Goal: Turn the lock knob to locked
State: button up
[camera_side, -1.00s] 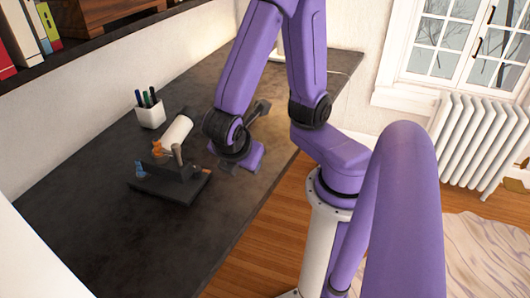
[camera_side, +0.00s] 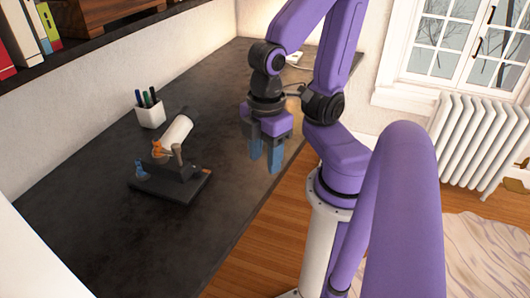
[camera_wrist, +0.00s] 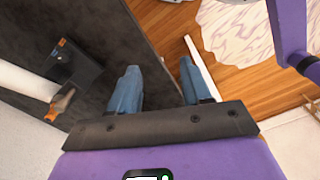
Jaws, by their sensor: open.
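A dark lock fixture (camera_side: 190,192) sits on the dark desk, with an orange knob-like part (camera_side: 156,149), a blue part (camera_side: 140,170) and a grey upright part (camera_side: 177,154) on it. I cannot tell which part is the lock knob or how it is set. In the wrist view the fixture (camera_wrist: 82,70) is at the left, with the orange part (camera_wrist: 62,103) below it. My gripper (camera_side: 265,163) is open and empty, its blue fingers pointing down near the desk's front edge, right of the fixture and apart from it. The fingers also show in the wrist view (camera_wrist: 159,67).
A white cup with several pens (camera_side: 150,115) stands farther back. The desk (camera_side: 90,225) is clear between the fixture and my gripper. A radiator (camera_side: 485,140) stands at the right wall.

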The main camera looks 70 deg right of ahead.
jog(key=shift+o, duration=0.2)
dwell(0.3)
jog(key=w+a+r+h, duration=0.1)
jog(key=w+a+r, duration=0.2)
jog(key=w, duration=0.5)
jog(key=w+a+r+h, duration=0.1)
jog(key=w+a+r, duration=0.15)
jog(key=w, duration=0.55)
jog(key=m+g+h, duration=0.2)
jog(key=g, duration=0.1)
send_near(175, 145)
jog(key=x, duration=0.8)
jog(key=shift+s+d+f, duration=0.1)
jog(key=shift+f, duration=0.25)
grip_shut()
